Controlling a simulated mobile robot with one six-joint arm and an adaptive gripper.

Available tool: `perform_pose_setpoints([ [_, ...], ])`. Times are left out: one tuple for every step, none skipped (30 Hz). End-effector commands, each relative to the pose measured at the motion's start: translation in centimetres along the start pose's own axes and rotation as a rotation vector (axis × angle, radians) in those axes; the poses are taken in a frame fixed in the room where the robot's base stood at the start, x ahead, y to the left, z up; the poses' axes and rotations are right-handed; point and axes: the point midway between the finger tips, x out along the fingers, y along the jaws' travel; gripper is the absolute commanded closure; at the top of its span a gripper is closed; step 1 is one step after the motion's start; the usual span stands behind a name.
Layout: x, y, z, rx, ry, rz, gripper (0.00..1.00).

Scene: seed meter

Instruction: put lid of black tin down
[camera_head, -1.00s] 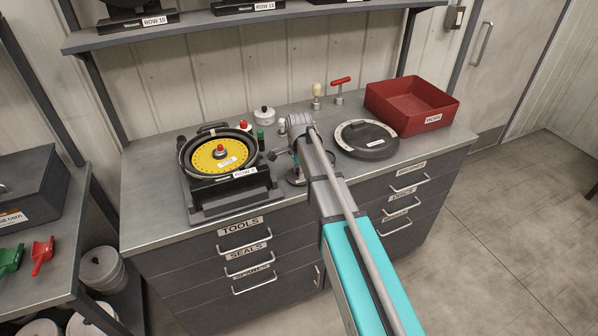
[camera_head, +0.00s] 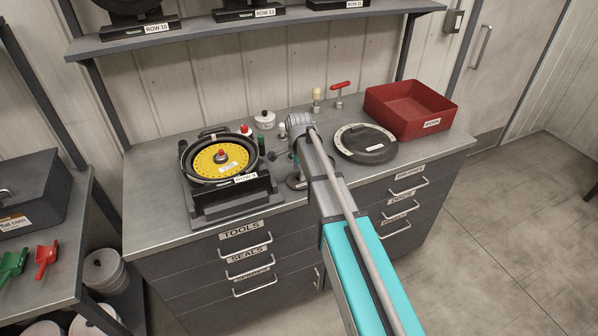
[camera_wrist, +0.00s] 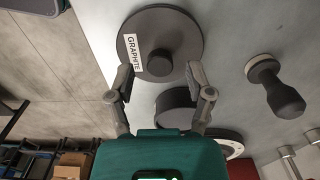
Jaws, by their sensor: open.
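A dark round lid (camera_wrist: 185,30) with a central knob and a white GRAPHITE label lies flat, as far as I can tell, near the bench's front edge in the wrist view. My gripper (camera_wrist: 160,77) is open, with its fingers apart on either side of the knob's line; I see no contact with the knob. A smaller dark round body (camera_wrist: 174,104) beside the lid, partly behind the right finger, may be the black tin. In the head view my arm hides most of this spot; a dark rounded edge (camera_head: 293,181) shows left of it.
The seed meter with a yellow disc (camera_head: 218,157) stands left on the bench. A black disc (camera_head: 366,150) and a red bin (camera_head: 408,108) are to the right. A dark-knobbed tool (camera_wrist: 275,86) stands near the lid. Small knobbed items stand at the back.

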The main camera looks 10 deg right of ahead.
Motion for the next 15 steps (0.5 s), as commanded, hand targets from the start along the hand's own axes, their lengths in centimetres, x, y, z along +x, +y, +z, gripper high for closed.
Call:
perform_pose_setpoints([
  [-0.9,0.0,0.0,0.000,0.000,0.000,0.33],
  [-1.1,0.0,0.0,0.000,0.000,0.000,0.33],
  [-1.5,0.0,0.0,0.000,0.000,0.000,0.33],
  [-1.7,0.0,0.0,0.000,0.000,0.000,0.33],
  [-2.0,0.0,0.0,0.000,0.000,0.000,0.33],
  [-2.3,0.0,0.0,0.000,0.000,0.000,0.33],
  [-2.6,0.0,0.0,0.000,0.000,0.000,0.33],
  [-2.8,0.0,0.0,0.000,0.000,0.000,0.33],
  [-3.2,0.0,0.0,0.000,0.000,0.000,0.33],
  [-3.4,0.0,0.0,0.000,0.000,0.000,0.33],
  [-3.7,0.0,0.0,0.000,0.000,0.000,0.33],
  [-4.0,0.0,0.0,0.000,0.000,0.000,0.33],
  [-4.3,0.0,0.0,0.000,0.000,0.000,0.33],
  [-4.5,0.0,0.0,0.000,0.000,0.000,0.33],
  [-4.8,0.0,0.0,0.000,0.000,0.000,0.33],
])
